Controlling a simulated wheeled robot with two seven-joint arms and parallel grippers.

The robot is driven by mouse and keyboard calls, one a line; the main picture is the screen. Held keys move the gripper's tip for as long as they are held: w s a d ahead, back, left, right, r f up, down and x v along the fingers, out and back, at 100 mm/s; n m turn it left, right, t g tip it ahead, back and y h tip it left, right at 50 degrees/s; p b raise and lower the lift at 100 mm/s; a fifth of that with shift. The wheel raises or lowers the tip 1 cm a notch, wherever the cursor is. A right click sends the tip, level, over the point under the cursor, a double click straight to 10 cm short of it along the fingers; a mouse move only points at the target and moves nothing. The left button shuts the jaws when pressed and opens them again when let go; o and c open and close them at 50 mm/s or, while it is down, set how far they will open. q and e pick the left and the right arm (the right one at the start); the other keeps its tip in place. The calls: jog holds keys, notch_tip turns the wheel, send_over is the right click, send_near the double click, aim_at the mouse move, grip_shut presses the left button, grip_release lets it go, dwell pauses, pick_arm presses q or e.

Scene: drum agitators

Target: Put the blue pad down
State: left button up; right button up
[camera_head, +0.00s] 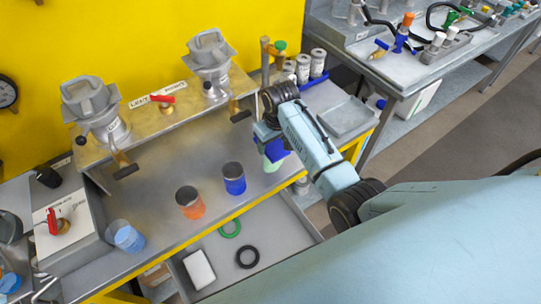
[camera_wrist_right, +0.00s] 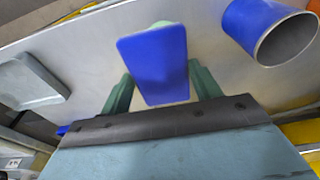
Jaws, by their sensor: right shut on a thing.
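The blue pad (camera_wrist_right: 152,62) is a flat, bright blue piece between the two green fingers of my right gripper (camera_wrist_right: 160,88) in the wrist view. The gripper is shut on it. In the head view the blue pad (camera_head: 276,149) shows partly below my right gripper (camera_head: 266,136), over the right part of the metal counter (camera_head: 150,185). I cannot tell whether the pad touches the counter. A pale green thing (camera_head: 271,166) shows just below the pad and is mostly hidden by it. My left gripper is not in view.
A blue cup (camera_head: 234,180) and an orange cup (camera_head: 190,204) stand left of my gripper; the blue cup (camera_wrist_right: 265,30) is close by in the wrist view. A grey tray (camera_head: 350,117) lies to the right. An open drawer (camera_head: 270,235) holds rings and a white block (camera_head: 198,269).

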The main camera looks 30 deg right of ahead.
aim_at(274, 147)
notch_tip(274, 147, down, 4)
jog(key=shift+s+r+b, duration=0.1)
jog(key=shift+b, duration=0.2)
notch_tip(274, 147, down, 3)
jog(key=shift+f+b, duration=0.2)
jog(key=shift+b, duration=0.25)
jog(key=shift+f, duration=0.2)
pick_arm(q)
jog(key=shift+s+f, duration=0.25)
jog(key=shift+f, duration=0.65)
pick_arm(e)
jog(key=shift+f, duration=0.1)
jog(key=shift+f, duration=0.15)
jog(key=o, duration=0.9)
jog(key=shift+o, duration=0.2)
